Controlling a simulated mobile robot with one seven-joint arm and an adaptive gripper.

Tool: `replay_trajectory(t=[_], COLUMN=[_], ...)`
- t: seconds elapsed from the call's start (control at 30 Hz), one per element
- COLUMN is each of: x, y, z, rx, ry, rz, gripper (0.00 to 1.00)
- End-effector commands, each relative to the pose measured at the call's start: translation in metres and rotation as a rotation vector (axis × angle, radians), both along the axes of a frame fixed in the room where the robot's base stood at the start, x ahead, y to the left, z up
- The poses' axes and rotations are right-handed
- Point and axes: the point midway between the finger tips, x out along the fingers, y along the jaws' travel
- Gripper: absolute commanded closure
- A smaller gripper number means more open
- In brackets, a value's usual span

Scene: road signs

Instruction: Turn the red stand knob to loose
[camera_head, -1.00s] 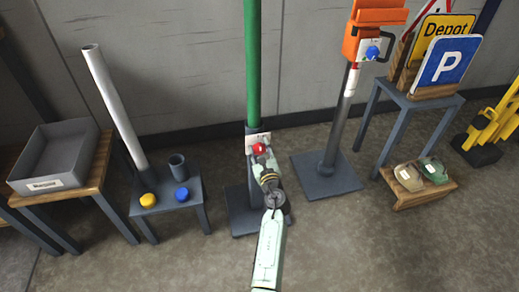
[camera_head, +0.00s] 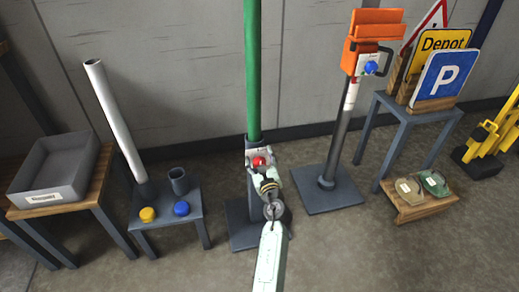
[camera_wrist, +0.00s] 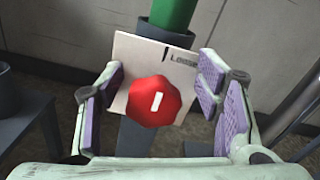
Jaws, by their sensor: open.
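The red stand knob (camera_wrist: 155,101) sits on a pale plate (camera_wrist: 126,52) fixed to the stand, below a green pole (camera_head: 253,70). A white bar on the knob points nearly straight up, tilted slightly. The word "Loose" and a black tick show at the upper right of the plate. The knob also shows in the head view (camera_head: 258,161). My gripper (camera_wrist: 158,95) is open, with purple-padded fingers on the left and right of the knob. Gaps show between the pads and the knob. Any other plate marks are hidden.
A small table with yellow (camera_head: 147,214) and blue caps (camera_head: 181,208), a cup (camera_head: 178,181) and a white tube (camera_head: 115,120) stands left. An orange-topped stand (camera_head: 370,40) and a sign table (camera_head: 405,108) stand right. Floor between the stands is clear.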

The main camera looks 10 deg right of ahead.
Motion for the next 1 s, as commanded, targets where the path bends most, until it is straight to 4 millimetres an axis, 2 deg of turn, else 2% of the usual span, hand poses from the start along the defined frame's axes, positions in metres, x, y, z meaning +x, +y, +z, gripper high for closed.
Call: replay_trajectory(t=[0.2, 0.4, 1.0], x=[0.0, 0.0, 0.001], y=[0.0, 0.001, 0.003], z=[0.046, 0.072, 0.081], rx=[-0.003, -0.001, 0.006], ry=[-0.004, -0.002, -0.006], rz=[0.001, 0.002, 0.006], gripper=[0.41, 0.41, 0.41])
